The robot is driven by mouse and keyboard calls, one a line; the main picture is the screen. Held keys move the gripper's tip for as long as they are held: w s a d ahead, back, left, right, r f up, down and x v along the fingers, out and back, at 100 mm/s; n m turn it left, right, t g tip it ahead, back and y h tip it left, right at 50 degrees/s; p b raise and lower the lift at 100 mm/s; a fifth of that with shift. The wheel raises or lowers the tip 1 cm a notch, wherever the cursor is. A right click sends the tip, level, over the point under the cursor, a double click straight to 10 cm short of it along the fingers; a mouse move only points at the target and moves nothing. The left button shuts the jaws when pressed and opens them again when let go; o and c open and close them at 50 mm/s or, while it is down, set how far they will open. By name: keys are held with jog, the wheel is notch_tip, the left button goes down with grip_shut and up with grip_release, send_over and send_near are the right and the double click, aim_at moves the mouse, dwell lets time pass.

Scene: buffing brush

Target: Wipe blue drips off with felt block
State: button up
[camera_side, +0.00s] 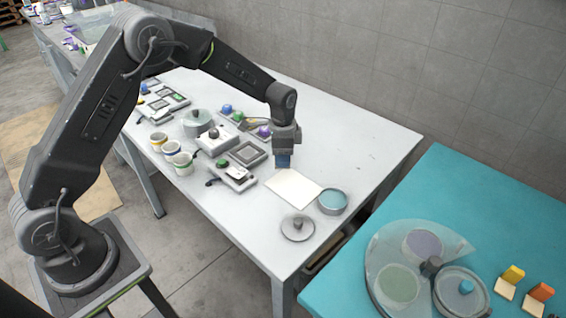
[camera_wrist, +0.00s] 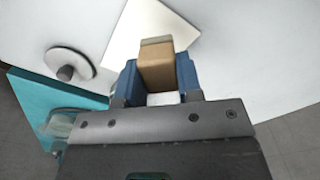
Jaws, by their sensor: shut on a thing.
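My gripper (camera_side: 284,161) is above the white table, near the back edge of a pale square sheet (camera_side: 293,188). In the wrist view, its blue fingers (camera_wrist: 158,78) are shut on a tan block (camera_wrist: 156,66) with a greyish far edge, which I take for the felt block. In the side view the block is hidden or too small to make out. The sheet also shows in the wrist view (camera_wrist: 122,34), beyond the block. I cannot tell whether the block touches it. I can make out no blue drips. A round tin with blue contents (camera_side: 333,201) stands right of the sheet.
A round lid with a knob (camera_side: 298,228) lies in front of the sheet. Pots (camera_side: 183,163), a lidded glass bowl (camera_side: 197,123) and framed pads (camera_side: 247,153) crowd the left. The table's back right is clear. A teal table (camera_side: 470,205) stands at right.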

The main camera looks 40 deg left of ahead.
jog(key=shift+r, duration=1.6)
